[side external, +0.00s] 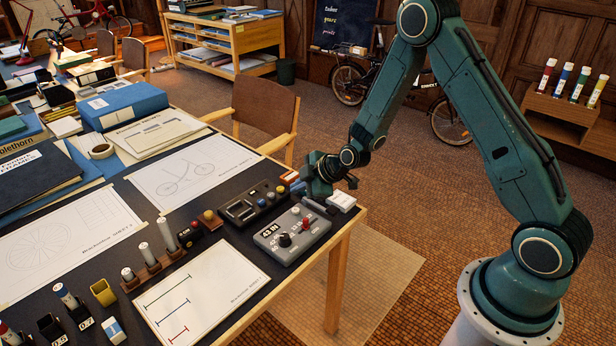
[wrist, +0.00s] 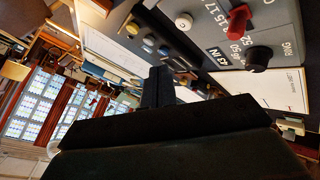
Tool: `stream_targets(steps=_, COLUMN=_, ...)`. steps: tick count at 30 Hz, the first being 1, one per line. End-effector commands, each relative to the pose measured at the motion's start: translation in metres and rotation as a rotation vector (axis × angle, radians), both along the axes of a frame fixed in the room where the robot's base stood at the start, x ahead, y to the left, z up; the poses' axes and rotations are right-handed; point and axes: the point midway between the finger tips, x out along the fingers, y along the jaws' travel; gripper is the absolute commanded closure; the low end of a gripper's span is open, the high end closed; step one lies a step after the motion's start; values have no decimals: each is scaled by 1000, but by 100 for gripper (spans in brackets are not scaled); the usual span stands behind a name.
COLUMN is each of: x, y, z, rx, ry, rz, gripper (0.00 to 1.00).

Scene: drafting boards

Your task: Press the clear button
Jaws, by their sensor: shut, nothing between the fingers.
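A grey control box (side external: 290,238) lies on the table near its right corner, marked "43 IN". It has a black knob (side external: 284,240), a red lever (side external: 306,224) and a pale round button (side external: 295,210). The wrist view shows the pale button (wrist: 184,21), red lever (wrist: 237,18) and black knob (wrist: 259,58) at upper right. A dark device (side external: 240,212) with several small coloured buttons lies behind the box; its buttons (wrist: 149,40) show in the wrist view. I cannot read which button is "clear". My gripper (side external: 318,188) is shut and empty, just beyond the box. Its dark fingers (wrist: 158,88) hide part of the wrist view.
A small white box (side external: 342,201) sits at the table's right corner, close to my gripper. A wooden stand with white-topped cylinders (side external: 166,234) and drawing sheets (side external: 203,293) lie to the left. A wooden chair (side external: 265,115) stands behind the table.

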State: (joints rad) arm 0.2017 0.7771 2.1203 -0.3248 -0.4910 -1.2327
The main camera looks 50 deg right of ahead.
Motion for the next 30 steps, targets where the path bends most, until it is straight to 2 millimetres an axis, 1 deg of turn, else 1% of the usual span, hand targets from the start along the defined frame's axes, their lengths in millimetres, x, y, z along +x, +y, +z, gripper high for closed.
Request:
stream_targets(steps=1, x=0, y=0, z=-7, rx=1, ry=2, rz=0, gripper=100)
stream_targets(steps=4, x=-1, y=0, z=-17, rx=1, ry=3, rz=-1, gripper=100)
stream_targets(steps=12, x=0, y=0, z=-39, rx=1, ry=1, rz=0, gripper=100)
stream_targets(steps=19, x=0, y=0, z=-45, rx=1, ry=0, rz=0, gripper=100)
stream_targets(steps=30, x=0, y=0, z=-45, rx=1, ry=0, rz=0, gripper=100)
